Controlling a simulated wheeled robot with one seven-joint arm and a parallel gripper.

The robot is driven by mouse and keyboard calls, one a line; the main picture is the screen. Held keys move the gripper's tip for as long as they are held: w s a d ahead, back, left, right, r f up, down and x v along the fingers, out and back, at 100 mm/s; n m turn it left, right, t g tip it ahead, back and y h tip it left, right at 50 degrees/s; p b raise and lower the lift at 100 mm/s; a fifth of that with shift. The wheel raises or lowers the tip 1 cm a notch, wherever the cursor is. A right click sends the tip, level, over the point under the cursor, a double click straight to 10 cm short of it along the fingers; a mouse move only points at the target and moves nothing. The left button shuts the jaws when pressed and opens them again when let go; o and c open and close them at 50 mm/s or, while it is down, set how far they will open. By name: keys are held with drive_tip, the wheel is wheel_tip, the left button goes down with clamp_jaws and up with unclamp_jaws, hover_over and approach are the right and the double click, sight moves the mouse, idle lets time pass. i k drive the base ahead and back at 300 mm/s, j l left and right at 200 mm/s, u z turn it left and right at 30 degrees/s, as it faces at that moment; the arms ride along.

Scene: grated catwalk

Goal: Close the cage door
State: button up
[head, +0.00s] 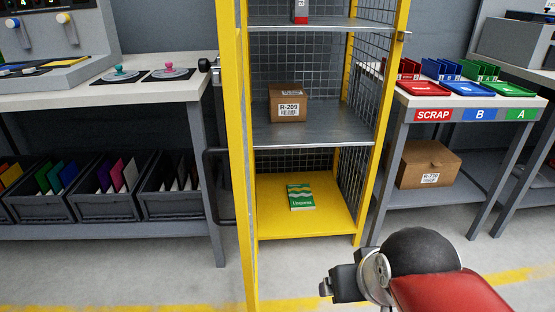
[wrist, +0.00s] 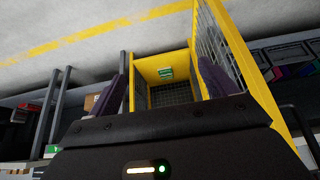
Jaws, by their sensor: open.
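The cage (head: 358,225) is a tall yellow-framed mesh cabinet with grey shelves, and its front stands open. Its door (head: 240,200) is swung out toward me on the left and shows nearly edge-on, with a black bar handle (head: 215,187) on its outer side. In the upturned wrist view the door (wrist: 245,65) is on the right. My gripper (head: 333,285) is low in front of the cage, right of the door and apart from it. In the wrist view its two dark fingers (wrist: 165,75) are spread and empty, with the cage opening beyond them.
Inside the cage are a carton (head: 287,103) and a green packet (head: 301,197). A bench (head: 150,95) with file bins (head: 100,205) beneath stands left. A table with coloured trays (head: 467,89) stands right, a carton (head: 428,165) on its lower shelf. The floor in front is clear.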

sight(230, 14)
drive_tip(key=j, duration=0.5)
drive_tip(key=i+j, duration=0.1)
drive_tip(key=j, duration=0.4)
drive_tip(key=k+j+u, duration=0.25)
drive_tip(key=j, duration=0.2)
drive_tip(key=j+u, duration=0.2)
drive_tip(key=j, duration=0.2)
